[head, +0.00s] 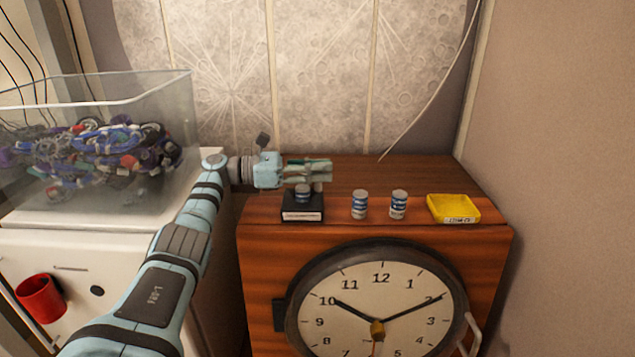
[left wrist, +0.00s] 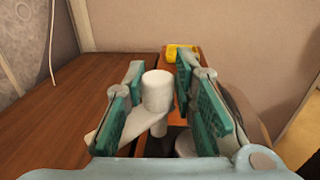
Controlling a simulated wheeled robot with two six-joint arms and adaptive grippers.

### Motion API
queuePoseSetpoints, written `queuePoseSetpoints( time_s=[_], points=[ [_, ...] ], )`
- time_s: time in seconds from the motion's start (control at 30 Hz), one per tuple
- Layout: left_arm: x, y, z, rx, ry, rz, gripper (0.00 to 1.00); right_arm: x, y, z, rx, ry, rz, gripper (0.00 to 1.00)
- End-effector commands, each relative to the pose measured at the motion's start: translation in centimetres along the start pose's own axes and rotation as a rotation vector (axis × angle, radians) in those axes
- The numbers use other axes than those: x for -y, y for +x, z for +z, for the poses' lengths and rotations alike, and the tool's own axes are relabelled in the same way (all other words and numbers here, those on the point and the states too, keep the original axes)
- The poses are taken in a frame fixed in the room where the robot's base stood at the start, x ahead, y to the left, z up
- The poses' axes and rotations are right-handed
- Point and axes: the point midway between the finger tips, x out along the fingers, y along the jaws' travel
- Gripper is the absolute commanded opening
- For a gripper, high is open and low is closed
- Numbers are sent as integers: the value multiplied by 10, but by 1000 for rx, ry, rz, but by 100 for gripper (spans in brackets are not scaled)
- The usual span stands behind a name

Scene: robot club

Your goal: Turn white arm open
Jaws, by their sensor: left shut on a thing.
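The white arm, a pale flat bar with a round upright knob (left wrist: 157,92), shows in the left wrist view between the green finger pads. My left gripper (head: 314,171) is shut on the knob, with one pad on each side; it also shows in the left wrist view (left wrist: 160,82). In the head view the fingers hover over a small black stand (head: 302,211) with a white label, at the front left of the wooden cabinet top. The fingers hide most of the white arm there. My right gripper is in neither view.
Two small cans (head: 360,205) (head: 398,205) and a yellow tray (head: 453,208) stand along the front edge of the wooden cabinet (head: 262,245). A clock (head: 355,315) and white handle (head: 473,333) are below. A clear bin (head: 150,95) stands left.

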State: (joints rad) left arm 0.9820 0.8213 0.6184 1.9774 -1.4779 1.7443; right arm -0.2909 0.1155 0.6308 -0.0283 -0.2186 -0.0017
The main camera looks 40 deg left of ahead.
Motion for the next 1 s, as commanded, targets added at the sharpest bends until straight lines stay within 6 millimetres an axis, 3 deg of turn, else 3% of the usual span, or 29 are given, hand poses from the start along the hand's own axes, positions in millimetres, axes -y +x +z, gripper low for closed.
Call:
queuePoseSetpoints(
  time_s=[0.47,0.5,0.6,0.87,1.0],
  points=[
    [1,1,3,4,-1,-16,0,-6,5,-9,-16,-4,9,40],
    [1,1,3,4,-1,-16,29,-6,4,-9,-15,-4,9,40],
    [1,1,2,3,-1,-18,43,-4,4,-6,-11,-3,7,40],
    [2,2,2,3,-2,-20,43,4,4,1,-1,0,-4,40],
    [1,-12,2,2,-3,-18,43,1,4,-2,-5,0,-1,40]
  ],
)
